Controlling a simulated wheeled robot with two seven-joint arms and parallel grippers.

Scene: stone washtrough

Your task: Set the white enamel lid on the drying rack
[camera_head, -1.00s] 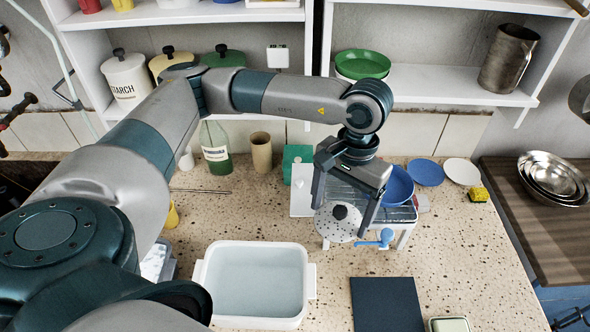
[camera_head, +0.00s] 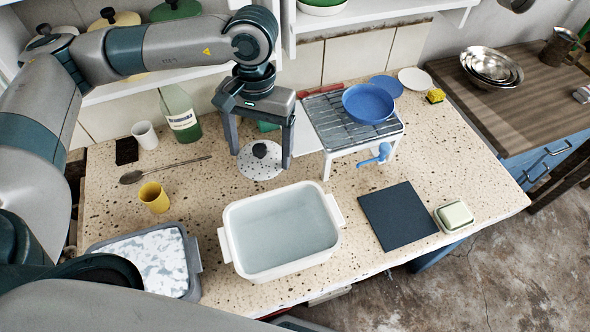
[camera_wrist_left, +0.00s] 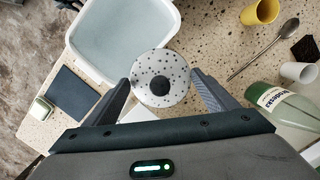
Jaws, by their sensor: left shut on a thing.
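The white enamel lid (camera_head: 258,168) has dark specks and a black knob. My left gripper (camera_head: 259,158) is shut on it, with one finger on each side of the rim. In the left wrist view the lid (camera_wrist_left: 145,72) lies between the fingertips, knob facing the camera. It appears held flat, left of the drying rack and behind the white tub; its height above the counter is hard to tell. The drying rack (camera_head: 327,124) is a slatted grey top on a white frame. A blue bowl (camera_head: 368,103) covers part of its right side. My right gripper is out of view.
The white tub (camera_head: 232,222) of water stands in front of the lid. A green bottle (camera_head: 180,113) stands to its left. A blue-handled item (camera_head: 376,154) shows at the rack's front. A dark mat (camera_head: 398,215) and soap dish (camera_head: 454,216) lie front right. The rack's left slats look bare.

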